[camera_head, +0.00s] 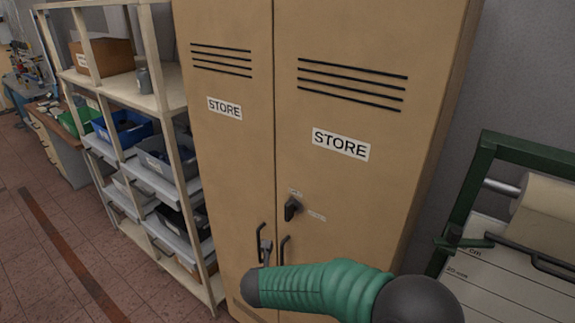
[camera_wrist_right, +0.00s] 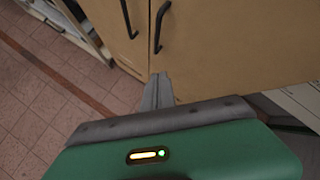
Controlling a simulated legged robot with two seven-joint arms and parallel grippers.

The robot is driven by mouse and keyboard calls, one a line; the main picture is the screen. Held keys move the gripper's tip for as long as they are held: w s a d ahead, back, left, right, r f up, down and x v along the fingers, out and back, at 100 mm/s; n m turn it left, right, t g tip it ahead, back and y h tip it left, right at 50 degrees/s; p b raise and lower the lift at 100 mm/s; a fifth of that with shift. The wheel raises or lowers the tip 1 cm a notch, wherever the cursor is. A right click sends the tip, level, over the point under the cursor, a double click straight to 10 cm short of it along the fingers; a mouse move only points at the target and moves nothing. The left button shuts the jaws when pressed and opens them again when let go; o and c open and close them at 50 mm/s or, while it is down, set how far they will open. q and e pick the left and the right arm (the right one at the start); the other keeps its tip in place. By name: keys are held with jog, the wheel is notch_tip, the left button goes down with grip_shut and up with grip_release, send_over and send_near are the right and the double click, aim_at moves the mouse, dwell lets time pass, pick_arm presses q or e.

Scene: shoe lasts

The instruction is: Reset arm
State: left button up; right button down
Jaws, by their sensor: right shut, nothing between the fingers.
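The tan store cabinet (camera_head: 230,150) stands in the middle of the head view, and both its doors look closed. Each door has a dark bar handle, the left one (camera_head: 259,238) and the right one (camera_head: 282,247). A dark latch knob (camera_head: 292,208) sits on the right door. My right gripper (camera_head: 266,247) appears in front of the handles, with my green sleeved arm behind it. In the wrist view its grey fingers (camera_wrist_right: 161,82) are together and empty, below the right handle (camera_wrist_right: 160,25) and apart from it. My left gripper is out of view.
An open shelf rack (camera_head: 160,100) with bins stands left of the cabinet. A green-framed stand with a paper roll (camera_head: 545,215) is at the right, close to my arm. Tiled floor (camera_head: 50,260) is clear at the lower left.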

jog(key=s+d+r+n+t+y+b, duration=0.1)
jog(key=s+d+r+n+y, duration=0.15)
jog(key=d+n, duration=0.85)
pick_arm(q)
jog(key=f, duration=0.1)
jog(key=b, duration=0.1)
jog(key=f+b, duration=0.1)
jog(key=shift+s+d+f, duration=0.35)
pick_arm(e)
jog(key=s+d+f+n+g, duration=0.2)
jog(key=s+d+n, duration=0.2)
jog(key=s+n, duration=0.3)
jog(key=s+d+f+n+g+h, duration=0.1)
jog(key=s+d+n, duration=0.3)
jog(key=s+n, duration=0.4)
jog(key=s+d+f+n+g, duration=0.3)
jog(key=s+d+f+n, duration=0.1)
jog(key=s+n, duration=0.3)
jog(key=shift+s+d+n, duration=0.3)
jog(key=shift+d, duration=0.05)
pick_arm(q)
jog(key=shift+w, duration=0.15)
pick_arm(e)
jog(key=shift+w+f, duration=0.1)
jog(key=shift+w, duration=0.05)
